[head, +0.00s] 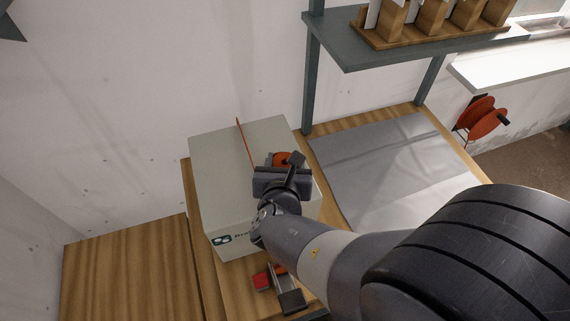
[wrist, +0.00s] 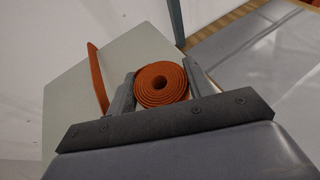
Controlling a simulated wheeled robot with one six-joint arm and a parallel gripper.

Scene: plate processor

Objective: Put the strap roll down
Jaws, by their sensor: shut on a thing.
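The orange strap roll (wrist: 161,84) is a tight coil, held between the two fingers of my gripper (wrist: 162,88) in the wrist view. In the head view my gripper (head: 285,168) is over the right part of a pale grey box's top, and part of the strap roll (head: 281,159) shows behind it. A loose orange strap end (wrist: 96,76) stands up to the left of the gripper. The strap end also shows in the head view (head: 245,143). Whether the roll touches the box top is hard to tell.
The pale grey box (head: 215,165) stands on a wooden table. A grey mat (head: 385,165) lies to its right, with clear room. A shelf (head: 385,48) with wooden holders is above. A red and black tool (head: 288,298) lies in front of the box. An orange reel (head: 482,120) is at the right.

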